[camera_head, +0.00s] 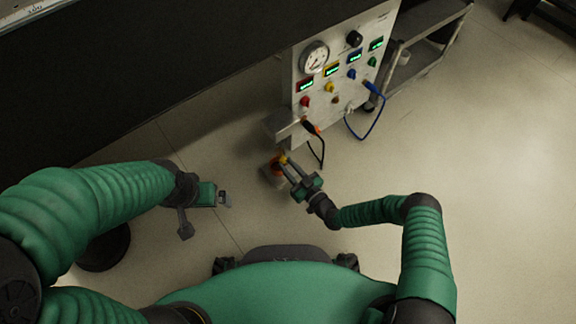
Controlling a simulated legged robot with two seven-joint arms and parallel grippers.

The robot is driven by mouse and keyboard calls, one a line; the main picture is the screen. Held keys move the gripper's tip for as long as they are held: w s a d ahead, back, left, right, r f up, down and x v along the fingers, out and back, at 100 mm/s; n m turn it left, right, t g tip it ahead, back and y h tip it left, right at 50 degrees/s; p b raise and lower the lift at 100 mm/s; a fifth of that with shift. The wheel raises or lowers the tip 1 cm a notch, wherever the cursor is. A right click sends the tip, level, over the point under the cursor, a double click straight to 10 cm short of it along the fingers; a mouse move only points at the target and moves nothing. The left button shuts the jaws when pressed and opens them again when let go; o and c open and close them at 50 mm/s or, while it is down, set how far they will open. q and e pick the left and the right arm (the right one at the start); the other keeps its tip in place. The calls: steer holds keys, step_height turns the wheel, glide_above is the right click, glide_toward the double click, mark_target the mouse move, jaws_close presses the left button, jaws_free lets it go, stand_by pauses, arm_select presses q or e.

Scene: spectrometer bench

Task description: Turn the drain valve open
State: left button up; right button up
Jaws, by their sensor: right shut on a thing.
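The drain valve (272,174), with an orange-red and yellow part, sits low beside the bottom left corner of the instrument panel. My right gripper (284,162) reaches it from the lower right. Its fingers are shut on the valve's handle and partly cover it, so the exact handle angle is hard to read. My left gripper (224,198) hangs apart from the valve, to its lower left, over the floor. It holds nothing that I can see, and its finger gap is not clear from this angle.
The white panel (322,85) carries a gauge (314,57), several small displays and coloured knobs. A black cable (322,152) hangs close to my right gripper; a blue cable (378,124) loops farther right. A grey cart (425,55) stands behind. Floor at right is clear.

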jaws_close()
steer(key=m+b, duration=0.1)
steer(key=m, duration=0.3)
steer(key=shift+m+b, duration=0.3)
steer(key=shift+b, duration=0.05)
steer(key=o, duration=0.8)
jaws_free()
